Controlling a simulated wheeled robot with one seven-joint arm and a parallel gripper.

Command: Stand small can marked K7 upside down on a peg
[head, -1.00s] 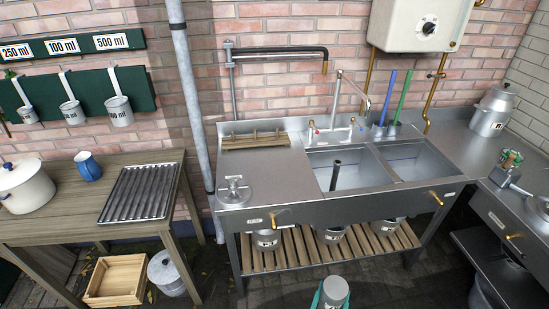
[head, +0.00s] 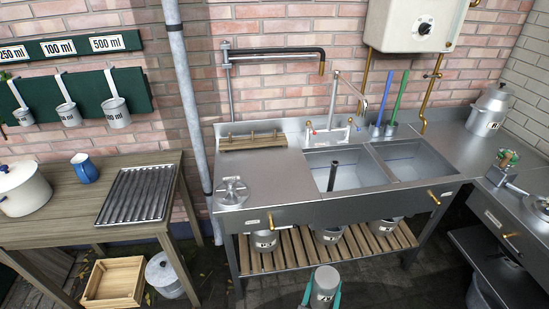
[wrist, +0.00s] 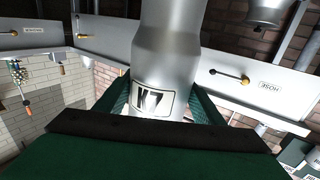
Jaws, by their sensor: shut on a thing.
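My gripper (head: 322,296), with green fingers, is shut on a small grey metal can (head: 326,279) low in the head view, in front of the sink stand. The wrist view shows the can (wrist: 168,55) between the fingers, its label reading K7. The label reads the opposite way up to the HOSE plates behind it, and the narrower neck points away from the label, so the can appears inverted. A wooden rack with short upright pegs (head: 252,141) lies on the drainboard's back left, well beyond the can. Peg details are small.
The steel sink stand (head: 262,218) has two basins, one with a dark upright pipe (head: 333,176). A round metal fitting (head: 233,192) sits on the drainboard. Several cans stand on the slatted lower shelf (head: 290,247). A wooden table (head: 70,220) stands left.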

